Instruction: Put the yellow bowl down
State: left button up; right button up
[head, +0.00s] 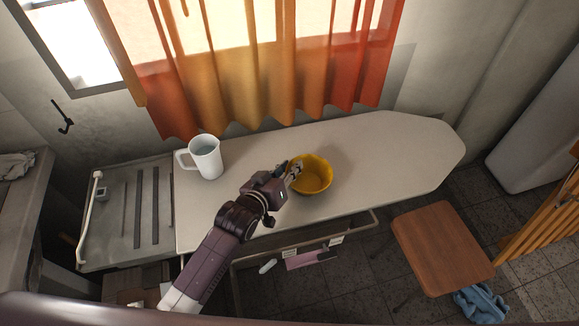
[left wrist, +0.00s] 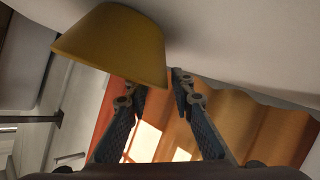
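My left gripper (head: 295,170) is at the bowl's left rim. In the left wrist view the picture is turned over, and the bowl (left wrist: 115,45) hangs from the upper left with its rim downward. There the left gripper's fingers (left wrist: 158,82) are spread, with a gap between the tips. One tip is partly hidden at the bowl's rim and the other is beside the wall; contact cannot be told. My right gripper is not in view.
A white pitcher (head: 206,158) stands left of the bowl on the same top. Orange curtains (head: 270,70) hang behind. A wooden stool (head: 442,245) stands at the lower right, with a blue cloth (head: 480,303) on the floor. The top's right end is clear.

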pick_arm(q)
jog(key=shift+r, duration=0.1)
jog(key=v, duration=1.2)
dwell(0.4)
